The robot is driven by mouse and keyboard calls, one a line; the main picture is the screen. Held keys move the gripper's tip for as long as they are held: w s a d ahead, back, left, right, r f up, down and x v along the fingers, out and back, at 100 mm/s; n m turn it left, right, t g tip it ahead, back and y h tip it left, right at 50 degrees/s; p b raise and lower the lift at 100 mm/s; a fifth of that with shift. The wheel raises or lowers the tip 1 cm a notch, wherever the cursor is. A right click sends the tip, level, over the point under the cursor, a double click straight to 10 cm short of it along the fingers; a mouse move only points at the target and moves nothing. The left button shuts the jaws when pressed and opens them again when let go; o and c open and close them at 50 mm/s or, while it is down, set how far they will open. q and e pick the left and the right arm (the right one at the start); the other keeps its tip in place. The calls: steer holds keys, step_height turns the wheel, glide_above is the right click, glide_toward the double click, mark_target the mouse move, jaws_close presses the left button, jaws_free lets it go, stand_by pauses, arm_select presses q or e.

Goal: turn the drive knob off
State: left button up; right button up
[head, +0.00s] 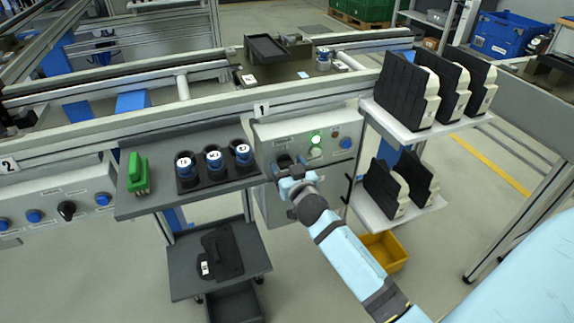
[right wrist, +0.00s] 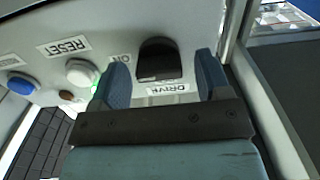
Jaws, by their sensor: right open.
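The drive knob (right wrist: 158,62) is black and sits on the light grey control panel (right wrist: 120,25), beside the labels DRIVE and ON in the right wrist view. My right gripper (right wrist: 163,75) is open, with one finger on either side of the knob. A gap shows on each side; I cannot tell how deep the fingers reach. In the head view my right gripper (head: 287,166) is at the left part of the panel (head: 275,208) marked 1 and partly covers the knob. My left gripper is not in view.
The panel also carries a lit green button (head: 315,139), a white button (head: 316,152) and a blue button (head: 346,143). A grey cart (head: 130,208) with cups stands left; shelves (head: 425,130) with dark-and-cream parts stand right. Panel 2 (head: 45,195) is far left.

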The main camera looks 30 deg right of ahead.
steer(key=c, duration=0.9)
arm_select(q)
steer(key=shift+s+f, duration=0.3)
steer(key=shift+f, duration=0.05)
